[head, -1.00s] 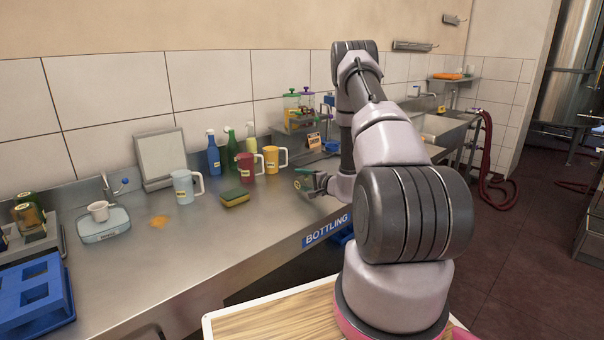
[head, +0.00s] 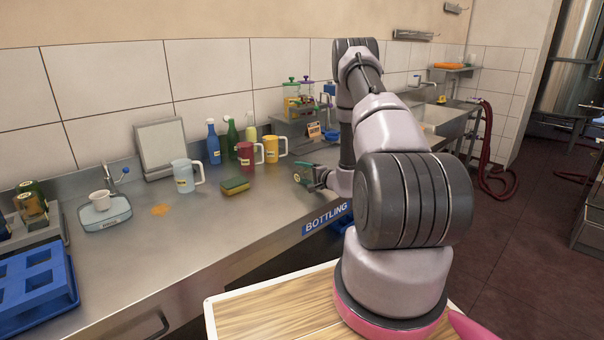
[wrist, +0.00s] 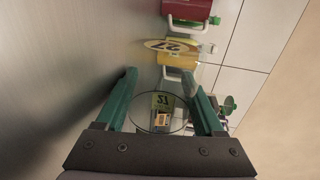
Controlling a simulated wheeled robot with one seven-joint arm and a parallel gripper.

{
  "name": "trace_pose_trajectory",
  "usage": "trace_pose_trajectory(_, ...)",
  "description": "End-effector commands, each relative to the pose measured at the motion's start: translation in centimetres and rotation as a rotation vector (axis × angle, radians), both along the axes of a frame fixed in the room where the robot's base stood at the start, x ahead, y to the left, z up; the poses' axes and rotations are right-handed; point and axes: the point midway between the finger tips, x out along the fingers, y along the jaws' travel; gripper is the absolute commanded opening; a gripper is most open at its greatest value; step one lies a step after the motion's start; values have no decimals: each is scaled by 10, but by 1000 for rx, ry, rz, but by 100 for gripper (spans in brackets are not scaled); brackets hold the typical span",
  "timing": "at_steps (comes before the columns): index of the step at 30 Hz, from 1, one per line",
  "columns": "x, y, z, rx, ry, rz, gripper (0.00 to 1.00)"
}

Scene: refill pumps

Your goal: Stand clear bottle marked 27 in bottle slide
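My gripper (wrist: 160,75) has two green fingers, set apart, in the wrist view. A clear bottle (wrist: 146,122) shows between them as a thin round outline with a yellow label reading 27. I cannot tell whether both fingers press on it. I cannot pick out the bottle slide for certain.
A yellow mug (head: 273,150) and red mug (head: 244,156) stand ahead of my gripper, with a pale blue mug (head: 183,174) farther left. A sponge (head: 234,186), a scale (head: 105,214) and a blue rack (head: 35,288) are on the counter (head: 215,240). Its front stretch is mostly clear.

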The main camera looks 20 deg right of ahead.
Motion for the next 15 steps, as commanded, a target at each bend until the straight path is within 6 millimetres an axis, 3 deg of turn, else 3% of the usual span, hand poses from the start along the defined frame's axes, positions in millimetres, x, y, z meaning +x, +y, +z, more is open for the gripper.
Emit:
trace_pose_trajectory(1,-12,-2,-16,-13,36,1,100)
trace_pose_trajectory(15,-91,-32,11,-5,15,-6,100)
